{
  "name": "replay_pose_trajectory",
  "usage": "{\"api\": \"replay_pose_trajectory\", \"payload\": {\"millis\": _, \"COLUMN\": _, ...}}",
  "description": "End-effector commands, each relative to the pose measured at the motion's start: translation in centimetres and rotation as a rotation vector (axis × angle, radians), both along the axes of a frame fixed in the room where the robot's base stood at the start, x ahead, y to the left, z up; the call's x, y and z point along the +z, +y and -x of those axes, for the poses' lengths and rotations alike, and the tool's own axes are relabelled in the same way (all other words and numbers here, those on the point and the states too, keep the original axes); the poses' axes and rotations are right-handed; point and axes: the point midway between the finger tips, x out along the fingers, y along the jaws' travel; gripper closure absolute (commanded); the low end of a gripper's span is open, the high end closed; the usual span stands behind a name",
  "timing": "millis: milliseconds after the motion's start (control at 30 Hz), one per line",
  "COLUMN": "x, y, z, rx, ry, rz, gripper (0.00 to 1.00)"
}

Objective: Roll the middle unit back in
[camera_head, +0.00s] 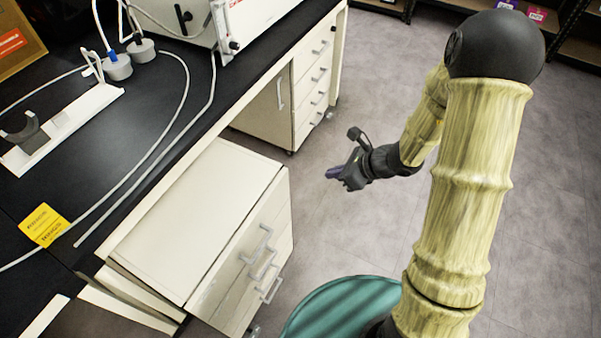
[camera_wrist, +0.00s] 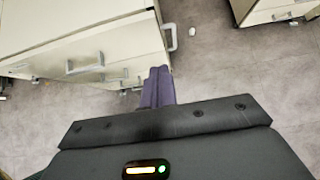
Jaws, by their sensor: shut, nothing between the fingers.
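The middle unit, a cream drawer cabinet (camera_head: 205,215), stands rolled out from under the black bench, its flat top exposed. Its drawer fronts with several grey handles (camera_head: 262,255) face right, toward the open floor. In the wrist view the cabinet (camera_wrist: 75,30) fills the upper left. My gripper (camera_head: 333,173) is to the right of the cabinet, apart from it, above the floor. Its purple fingers (camera_wrist: 158,86) are shut and empty. In the wrist view they appear close to the cabinet's edge and a handle (camera_wrist: 170,38), but contact cannot be told.
Another drawer unit (camera_head: 305,85) stands under the bench farther back. The black bench top (camera_head: 95,150) holds hoses, a white stand and a yellow label (camera_head: 43,225). A white machine (camera_head: 240,25) sits at its back. Grey floor (camera_head: 385,230) is open at the right, with shelves beyond.

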Motion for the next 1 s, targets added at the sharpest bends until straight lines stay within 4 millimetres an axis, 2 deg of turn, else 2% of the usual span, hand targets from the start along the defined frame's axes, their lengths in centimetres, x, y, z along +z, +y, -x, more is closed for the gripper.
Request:
{"api": "replay_pose_trajectory", "payload": {"millis": 233, "x": -1.5, "y": 1.3, "z": -0.4, "rx": 0.004, "ry": 0.002, "rz": 0.0, "gripper": 1.0}}
{"api": "replay_pose_trajectory", "payload": {"millis": 700, "x": -7.3, "y": 6.5, "z": -2.5, "rx": 0.006, "ry": 0.002, "rz": 0.001, "gripper": 1.0}}
{"api": "replay_pose_trajectory", "payload": {"millis": 900, "x": -7.0, "y": 9.3, "z": -3.8, "rx": 0.006, "ry": -0.001, "rz": 0.001, "gripper": 1.0}}
{"api": "replay_pose_trajectory", "payload": {"millis": 1000, "x": -7.1, "y": 10.0, "z": -4.1, "rx": 0.002, "ry": -0.001, "rz": 0.0, "gripper": 1.0}}
